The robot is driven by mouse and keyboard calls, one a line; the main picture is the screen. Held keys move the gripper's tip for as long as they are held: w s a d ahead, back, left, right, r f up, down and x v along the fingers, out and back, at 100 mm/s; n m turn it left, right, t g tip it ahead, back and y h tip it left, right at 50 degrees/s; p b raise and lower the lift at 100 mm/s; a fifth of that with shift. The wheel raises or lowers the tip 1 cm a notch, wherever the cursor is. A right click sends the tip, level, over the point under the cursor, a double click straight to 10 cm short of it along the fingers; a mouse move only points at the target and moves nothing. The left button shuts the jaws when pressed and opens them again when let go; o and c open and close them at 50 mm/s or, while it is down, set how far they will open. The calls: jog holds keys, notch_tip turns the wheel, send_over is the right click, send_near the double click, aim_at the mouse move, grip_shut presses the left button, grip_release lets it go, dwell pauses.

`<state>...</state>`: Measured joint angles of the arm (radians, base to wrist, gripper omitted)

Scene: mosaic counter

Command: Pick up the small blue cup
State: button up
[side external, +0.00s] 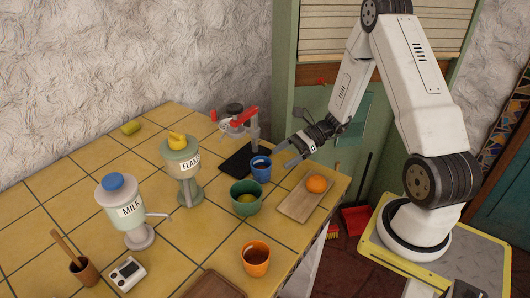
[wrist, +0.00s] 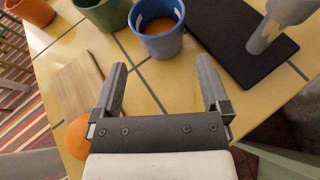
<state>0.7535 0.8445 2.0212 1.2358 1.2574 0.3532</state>
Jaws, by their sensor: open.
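The small blue cup (side external: 260,170) stands upright on the yellow tiled counter, behind the green bowl and in front of the black mat. It also shows in the wrist view (wrist: 158,48), ahead of my fingertips, with something orange-brown visible inside. My gripper (wrist: 162,75) is open and empty, its two fingers spread apart. The cup's body lies just beyond the fingers and apart from them in the wrist view. In the side view my gripper (side external: 290,155) is up and to the right of the cup, above the counter's edge.
A green bowl (side external: 245,198) with something yellow inside stands close to the cup. An orange (side external: 317,183) sits on a wooden board (side external: 298,205) at the right edge. A black mat (side external: 236,163) lies behind the cup. An orange cup (side external: 256,262) and milk dispenser (side external: 125,210) stand farther off.

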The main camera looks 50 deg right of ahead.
aim_at(264, 170)
jog(key=shift+x, duration=1.1)
jog(key=shift+x, duration=2.6)
jog(key=shift+s, duration=0.1)
jog(key=shift+c, duration=0.2)
jog(key=c, duration=1.1)
jog(key=shift+r, duration=0.1)
